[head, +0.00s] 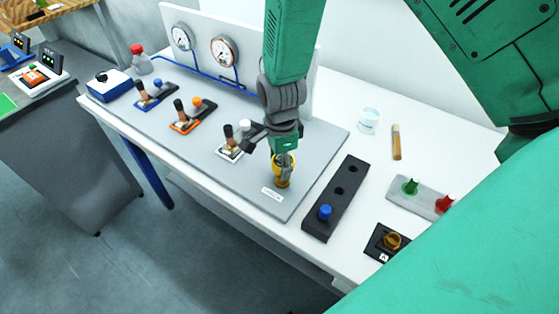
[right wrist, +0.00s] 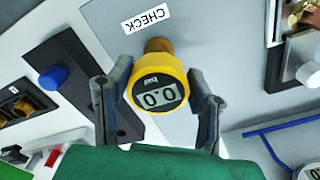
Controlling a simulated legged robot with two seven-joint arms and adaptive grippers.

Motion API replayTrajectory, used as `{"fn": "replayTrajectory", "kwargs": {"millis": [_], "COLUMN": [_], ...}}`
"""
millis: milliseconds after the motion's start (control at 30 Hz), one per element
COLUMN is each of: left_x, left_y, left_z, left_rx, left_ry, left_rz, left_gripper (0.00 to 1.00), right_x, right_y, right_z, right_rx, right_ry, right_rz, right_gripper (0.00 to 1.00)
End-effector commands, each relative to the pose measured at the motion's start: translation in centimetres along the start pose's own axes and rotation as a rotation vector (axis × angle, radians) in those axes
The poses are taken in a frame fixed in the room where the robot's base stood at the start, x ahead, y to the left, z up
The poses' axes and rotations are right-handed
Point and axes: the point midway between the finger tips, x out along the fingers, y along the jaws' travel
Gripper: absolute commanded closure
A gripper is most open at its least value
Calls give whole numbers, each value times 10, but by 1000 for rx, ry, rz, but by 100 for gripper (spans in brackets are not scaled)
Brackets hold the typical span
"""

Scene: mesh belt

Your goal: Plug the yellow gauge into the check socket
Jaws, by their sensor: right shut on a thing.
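The yellow gauge (head: 280,181) is at the front right end of the grey panel (head: 232,176), by a white label. In the right wrist view, the yellow gauge (right wrist: 158,111) has a display reading 0.0. A brass fitting (right wrist: 158,45) shows just behind it, beside the CHECK label (right wrist: 146,18). My right gripper (head: 284,160) points down and is shut on the gauge, with one finger on each side. The check socket itself is hidden behind the gauge and fitting, so I cannot tell how deep it sits. My left gripper is not in view.
A black block (head: 335,198) with holes and a blue plug (head: 325,212) stands to the right. Valves with orange, blue and white bases line the panel to the left. Two dial gauges (head: 222,51) stand behind. A cup (head: 369,120) and brush (head: 396,142) lie farther right.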

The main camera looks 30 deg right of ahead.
Motion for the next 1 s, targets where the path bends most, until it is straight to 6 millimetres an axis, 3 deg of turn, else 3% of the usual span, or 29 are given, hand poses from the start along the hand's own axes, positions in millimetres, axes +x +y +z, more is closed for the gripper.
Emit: {"fn": "replayTrajectory", "kwargs": {"millis": [933, 967, 1000], "left_x": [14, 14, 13], "left_y": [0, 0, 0], "left_z": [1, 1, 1], "left_rx": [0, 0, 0], "left_ry": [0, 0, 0], "left_rz": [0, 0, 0], "left_gripper": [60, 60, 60], "right_x": [24, 24, 24], "right_y": [0, 0, 0], "right_z": [0, 0, 0], "right_rx": [0, 0, 0], "right_ry": [1, 1, 1], "right_rz": [0, 0, -1], "right_gripper": [92, 46, 32]}}
